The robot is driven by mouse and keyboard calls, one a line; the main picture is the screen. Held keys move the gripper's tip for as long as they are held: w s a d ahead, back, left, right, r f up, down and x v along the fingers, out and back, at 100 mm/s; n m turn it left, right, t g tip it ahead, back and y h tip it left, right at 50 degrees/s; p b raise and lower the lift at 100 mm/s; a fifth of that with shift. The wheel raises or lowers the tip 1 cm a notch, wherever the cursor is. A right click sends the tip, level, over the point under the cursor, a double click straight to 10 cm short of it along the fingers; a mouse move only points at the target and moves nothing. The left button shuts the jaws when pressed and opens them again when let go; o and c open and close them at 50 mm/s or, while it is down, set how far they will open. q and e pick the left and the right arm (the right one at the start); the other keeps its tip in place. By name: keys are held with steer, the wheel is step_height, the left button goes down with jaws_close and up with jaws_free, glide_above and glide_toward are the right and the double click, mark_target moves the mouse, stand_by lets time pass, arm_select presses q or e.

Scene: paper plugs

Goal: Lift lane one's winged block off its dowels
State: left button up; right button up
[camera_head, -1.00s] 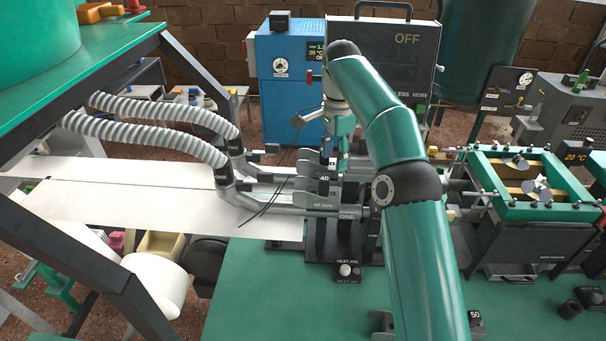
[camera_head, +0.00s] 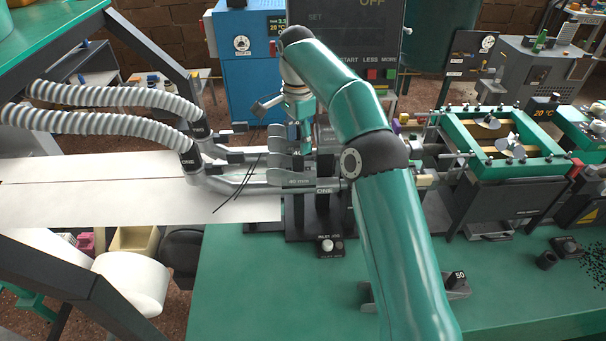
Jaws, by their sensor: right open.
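Lane one's grey metal holder (camera_head: 300,184), marked "ONE", is the nearest of several lanes on a black stand. Grey upright rounded plates (camera_head: 278,146) stand just behind it. I cannot tell for certain which of these parts is the winged block, and its dowels are not clear to see. My right arm reaches in from the lower right and bends down over the lanes. My right gripper (camera_head: 303,138) hangs open above and behind the lane one holder, its fingertips partly hidden among the lane parts. I cannot tell whether it touches anything. My left gripper is out of view.
Two ribbed hoses (camera_head: 110,97) run to the lanes from the left, over a white sheet (camera_head: 120,190). A control panel (camera_head: 345,40) and a blue cabinet (camera_head: 243,70) stand behind. A green-framed press (camera_head: 495,150) stands to the right.

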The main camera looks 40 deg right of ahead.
mark_target(299, 154)
steer(key=shift+w+f, duration=0.3)
steer(key=shift+s, duration=0.1)
steer(key=shift+s, duration=0.1)
steer(key=shift+f+b, duration=0.5)
steer(key=shift+f, duration=0.1)
steer(key=shift+s+d+f+b, duration=0.1)
steer(key=shift+f+b, duration=0.8)
steer(key=shift+f, duration=0.25)
jaws_close()
